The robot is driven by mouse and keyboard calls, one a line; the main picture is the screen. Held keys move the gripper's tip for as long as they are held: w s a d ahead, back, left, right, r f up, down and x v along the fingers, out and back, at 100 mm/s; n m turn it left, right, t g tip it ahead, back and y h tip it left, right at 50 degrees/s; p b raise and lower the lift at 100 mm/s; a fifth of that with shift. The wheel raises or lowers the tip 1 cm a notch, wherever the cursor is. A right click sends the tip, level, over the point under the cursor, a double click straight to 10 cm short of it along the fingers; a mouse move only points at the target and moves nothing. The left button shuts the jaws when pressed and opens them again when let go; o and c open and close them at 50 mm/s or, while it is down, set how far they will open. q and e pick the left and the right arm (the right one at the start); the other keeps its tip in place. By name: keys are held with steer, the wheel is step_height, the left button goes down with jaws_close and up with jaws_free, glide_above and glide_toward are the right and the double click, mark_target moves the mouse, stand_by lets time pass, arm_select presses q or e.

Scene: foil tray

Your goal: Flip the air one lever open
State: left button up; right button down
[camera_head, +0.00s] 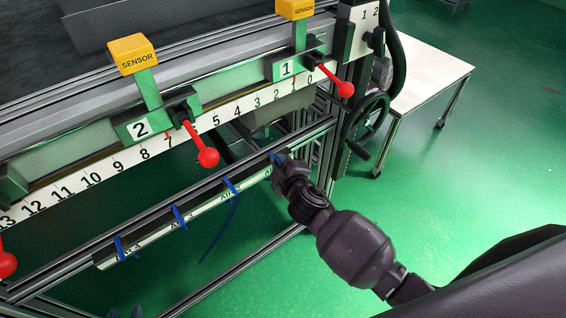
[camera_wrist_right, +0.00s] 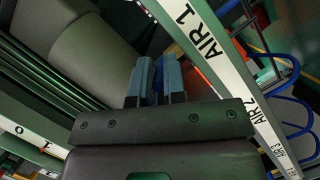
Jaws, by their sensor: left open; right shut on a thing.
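A rail (camera_head: 205,197) with a white label strip carries a row of blue levers, and in the right wrist view the AIR 1 label (camera_wrist_right: 203,36) stands beside my fingers. My right gripper (camera_head: 278,158) is at the right end of this rail, at the air one place. In the right wrist view my right gripper (camera_wrist_right: 157,78) is closed around the blue air one lever (camera_wrist_right: 158,90). The fingers hide most of the lever, so I cannot tell its exact angle. My left gripper is not in view.
Other blue levers, at AIR 2 (camera_head: 232,186), AIR 3 (camera_head: 179,217) and AIR 4 (camera_head: 122,249), line the rail. Above are a numbered scale (camera_head: 235,108) and red-knobbed handles (camera_head: 208,157). A handwheel (camera_head: 366,122) and a white table (camera_head: 428,78) stand to the right. Green floor is free at right.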

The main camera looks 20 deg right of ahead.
steer(key=shift+s+a+m+h, duration=0.1)
steer(key=shift+m+h, duration=0.3)
steer(key=shift+h, duration=0.1)
steer(key=c, duration=1.2)
jaws_free()
steer(key=v, duration=1)
steer(key=shift+s+r, duration=0.1)
steer(key=shift+s, duration=0.3)
